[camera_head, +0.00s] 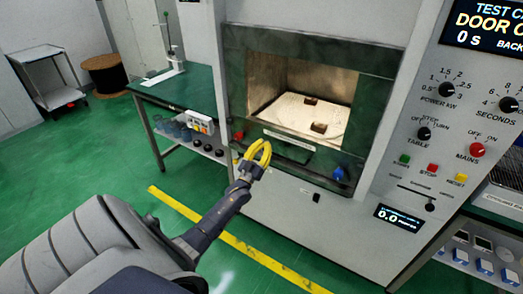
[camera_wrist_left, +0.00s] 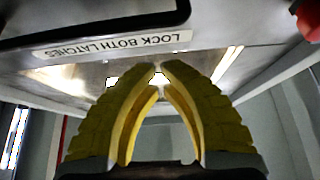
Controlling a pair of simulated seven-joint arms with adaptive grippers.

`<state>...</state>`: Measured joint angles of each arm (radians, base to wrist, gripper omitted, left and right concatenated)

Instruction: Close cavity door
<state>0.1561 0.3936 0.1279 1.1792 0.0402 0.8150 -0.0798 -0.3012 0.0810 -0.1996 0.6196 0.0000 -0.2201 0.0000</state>
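The microwave cavity (camera_head: 292,84) stands open and lit inside a dark green frame. A pale round plate (camera_head: 290,118) inside carries two small brown blocks. Below the opening is a dark green panel, apparently the door, with a white label (camera_head: 288,139) and a dark handle bar. In the left wrist view the label (camera_wrist_left: 112,43) reads "LOCK BOTH LATCHES". My left gripper (camera_head: 265,143) has yellow fingers and is in front of the panel's left part. Its fingertips (camera_wrist_left: 159,66) nearly meet with nothing between them. Contact with the panel cannot be told. My right gripper is not in view.
A red knob (camera_head: 238,135) and a blue knob (camera_head: 339,174) flank the panel. A control panel with dials and a display (camera_head: 487,27) stands at right. A green bench (camera_head: 185,88) is at left. Green floor with a yellow line (camera_head: 225,239) lies in front.

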